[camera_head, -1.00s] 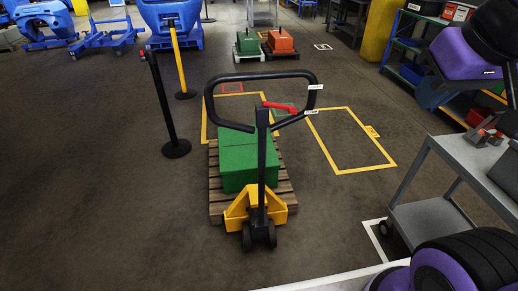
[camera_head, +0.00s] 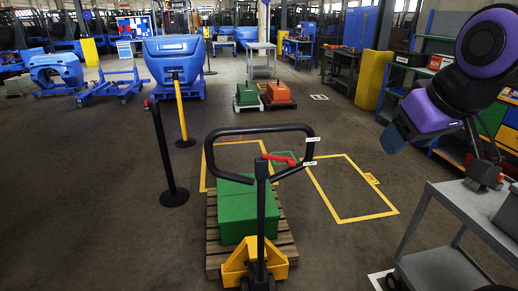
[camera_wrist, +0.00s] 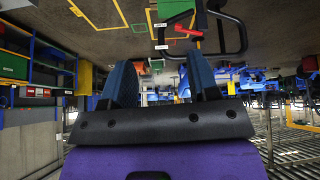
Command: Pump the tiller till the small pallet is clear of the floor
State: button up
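The tiller (camera_head: 262,128) is a black loop handle on an upright post, with a red lever (camera_head: 279,158) inside the loop. It belongs to a yellow pallet jack (camera_head: 236,267). The small wooden pallet (camera_head: 288,243) carries a green block (camera_head: 240,227) and sits low over the jack's forks; I cannot tell whether there is a gap to the floor. My gripper (camera_head: 395,137) is to the right of the tiller, apart from it. The wrist view, upside down, shows its two blue fingers (camera_wrist: 161,85) spread with nothing between them, and the tiller (camera_wrist: 243,38) beyond.
A grey cart (camera_head: 450,195) stands at the right. A black post (camera_head: 168,150) and a yellow post (camera_head: 181,110) stand at the left. A yellow floor outline (camera_head: 338,220) lies right of the pallet. Green and red-orange weights (camera_head: 279,92) stand farther back.

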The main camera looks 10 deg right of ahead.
jog(key=w+a+f+n+t, duration=0.1)
jog(key=w+n, duration=0.2)
jog(key=w, duration=0.3)
jog(key=w+f+n+t, duration=0.2)
jog(key=w, duration=0.5)
jog(key=n+t+y, duration=0.5)
jog(key=n+y, duration=0.1)
jog(key=n, duration=0.9)
send_near(260, 131)
jog(key=x, duration=1.1)
jog(key=shift+w+a, duration=0.15)
jog(key=shift+w, duration=0.2)
grip_shut()
jog(key=shift+s+t, duration=0.1)
jog(key=shift+t, duration=0.2)
